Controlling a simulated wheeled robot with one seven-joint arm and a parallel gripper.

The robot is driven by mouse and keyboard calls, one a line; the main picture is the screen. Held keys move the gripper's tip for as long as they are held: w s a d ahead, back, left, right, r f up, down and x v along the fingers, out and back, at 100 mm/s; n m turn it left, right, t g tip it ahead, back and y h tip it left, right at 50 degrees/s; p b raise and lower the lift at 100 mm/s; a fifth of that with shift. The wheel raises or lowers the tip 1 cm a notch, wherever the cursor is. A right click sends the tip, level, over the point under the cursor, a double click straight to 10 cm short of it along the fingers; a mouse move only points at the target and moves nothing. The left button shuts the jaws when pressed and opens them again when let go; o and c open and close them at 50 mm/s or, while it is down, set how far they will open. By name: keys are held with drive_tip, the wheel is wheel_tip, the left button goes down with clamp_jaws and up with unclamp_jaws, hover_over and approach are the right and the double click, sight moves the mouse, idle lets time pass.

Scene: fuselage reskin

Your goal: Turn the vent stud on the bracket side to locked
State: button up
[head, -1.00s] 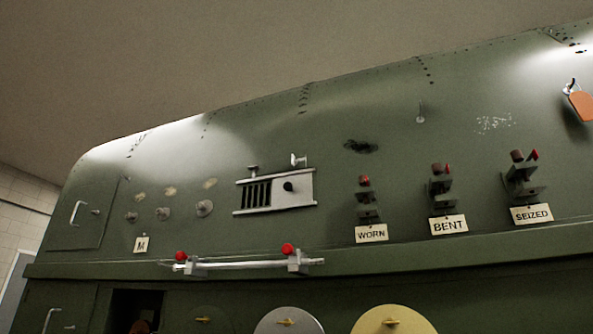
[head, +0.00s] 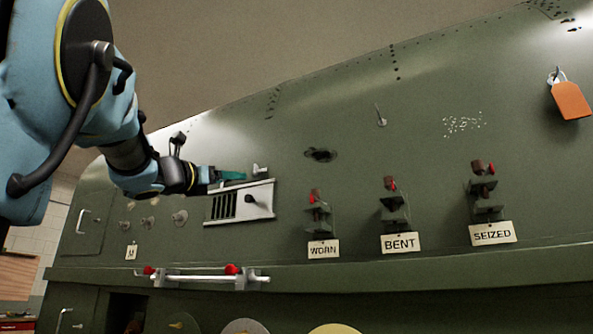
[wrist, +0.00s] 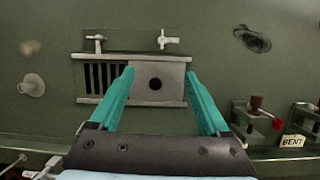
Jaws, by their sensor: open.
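The vent (head: 240,203) is a pale framed panel on the green fuselage, with dark slots at left and a plate with a dark round knob at right. In the wrist view the vent (wrist: 160,100) has two small pale studs above its top rail. The bracket-side stud (wrist: 168,40) is the right one, with its wings roughly level; it also shows in the head view (head: 260,170). The other stud (wrist: 96,43) is at left. My gripper (wrist: 160,72) is open and empty, its teal fingers over the plate, tips below the right stud. In the head view my gripper (head: 232,177) hides the left stud.
Brackets with red-tipped parts stand right of the vent, over tags WORN (head: 323,249), BENT (head: 400,243) and SEIZED (head: 492,233). A rod with red knobs (head: 205,279) runs below. Round studs (head: 180,217) sit at left. An orange tag (head: 571,101) hangs far right.

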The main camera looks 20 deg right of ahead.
sight(260, 170)
drive_tip(key=shift+h, duration=0.5)
drive_tip(key=w+d+r+p, duration=0.1)
drive_tip(key=d+r+p, duration=0.1)
drive_tip(key=w+d+r+p, duration=0.1)
drive_tip(key=w+d+r, duration=0.1)
drive_tip(key=d, duration=0.1)
drive_tip(key=w+d+r+p, duration=0.2)
drive_tip(key=shift+d+r+p, duration=0.2)
drive_tip(key=shift+d+p, duration=0.1)
drive_tip(key=shift+w+d+r, duration=0.1)
drive_tip(key=shift+w+d, duration=0.2)
drive_tip(key=shift+d, duration=0.05)
clamp_jaws()
